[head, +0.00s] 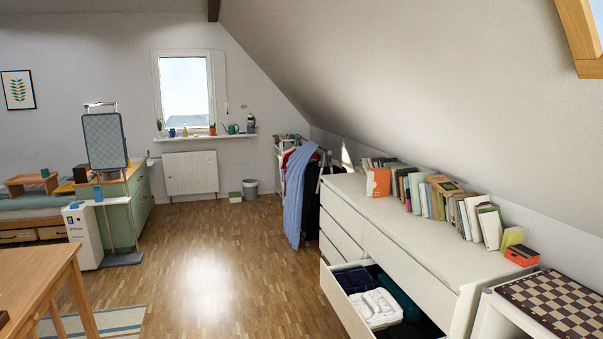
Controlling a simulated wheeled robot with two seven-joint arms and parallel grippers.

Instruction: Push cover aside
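A long white dresser (423,238) stands along the right wall with one lower drawer (343,306) pulled open. In the drawer lie a folded white cloth (376,308), a dark blue folded cloth (356,280) behind it and a dark teal cloth (400,296) beside it. I cannot tell which thing is the cover. A long blue cloth (299,197) hangs on a clothes rack past the dresser's far end. The drawer's near end is cut off by the picture edge. Neither of my grippers is in view.
Several books (437,197) stand along the dresser's back. A checkered board (560,304) lies on a white unit at the right. A wooden table (45,273) stands at the left, above a striped rug (105,322). The wooden floor (215,255) between is clear.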

